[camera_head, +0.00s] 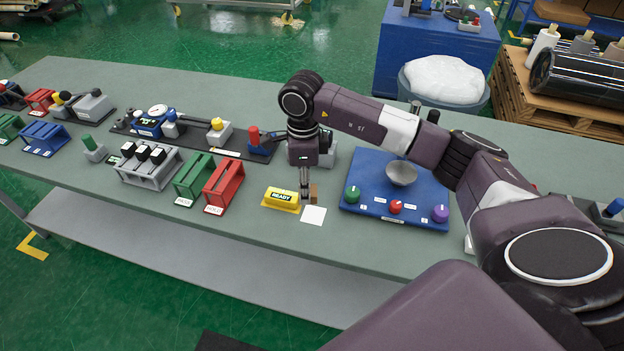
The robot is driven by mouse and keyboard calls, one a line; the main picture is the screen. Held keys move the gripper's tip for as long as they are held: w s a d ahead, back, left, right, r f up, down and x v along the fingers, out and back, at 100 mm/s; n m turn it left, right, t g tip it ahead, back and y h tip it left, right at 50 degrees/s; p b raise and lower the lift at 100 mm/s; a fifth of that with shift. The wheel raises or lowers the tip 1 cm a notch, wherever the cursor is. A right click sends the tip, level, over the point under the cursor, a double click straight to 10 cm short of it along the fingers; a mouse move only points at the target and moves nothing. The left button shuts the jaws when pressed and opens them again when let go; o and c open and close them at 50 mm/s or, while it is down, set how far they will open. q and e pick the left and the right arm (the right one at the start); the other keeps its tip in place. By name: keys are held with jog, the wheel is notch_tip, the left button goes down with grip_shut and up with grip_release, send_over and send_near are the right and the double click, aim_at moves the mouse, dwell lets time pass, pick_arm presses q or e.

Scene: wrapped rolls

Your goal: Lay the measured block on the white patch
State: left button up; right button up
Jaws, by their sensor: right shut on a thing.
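A small brown block (314,194) is held at the fingertips of my right gripper (305,190). The gripper points down and is shut on the block, just behind the white patch (313,215). The patch lies flat and bare on the grey-green table near its front edge. I cannot tell whether the block touches the table or hangs slightly above it. My left gripper is not in view.
A yellow READY sign (281,199) stands just left of the patch. A blue board (362,212) with a metal bowl (400,173) and coloured knobs lies to the right. Red (224,187) and green (194,180) racks stand farther left. Bare table lies in front of the patch.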

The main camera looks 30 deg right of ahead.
aim_at(311, 187)
jog(key=shift+w+d+f+m, duration=0.2)
jog(key=shift+d+f+m, duration=0.2)
jog(key=shift+d+m, duration=0.4)
jog(key=shift+w+d+f+m, duration=0.1)
jog(key=shift+f+m, duration=0.1)
jog(key=shift+m, duration=0.4)
jog(key=shift+d+f+m, duration=0.2)
jog(key=shift+d+m, duration=0.05)
jog(key=shift+m, duration=0.15)
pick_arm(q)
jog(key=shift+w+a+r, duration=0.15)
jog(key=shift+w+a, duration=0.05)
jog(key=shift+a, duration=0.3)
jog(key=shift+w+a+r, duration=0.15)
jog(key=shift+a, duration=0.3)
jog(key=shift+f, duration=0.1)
pick_arm(e)
jog(key=shift+w, duration=0.1)
jog(key=shift+f, duration=0.25)
notch_tip(311, 187, down, 3)
jog(key=b, duration=0.3)
jog(key=shift+f+b, duration=0.6)
jog(key=shift+f, duration=0.2)
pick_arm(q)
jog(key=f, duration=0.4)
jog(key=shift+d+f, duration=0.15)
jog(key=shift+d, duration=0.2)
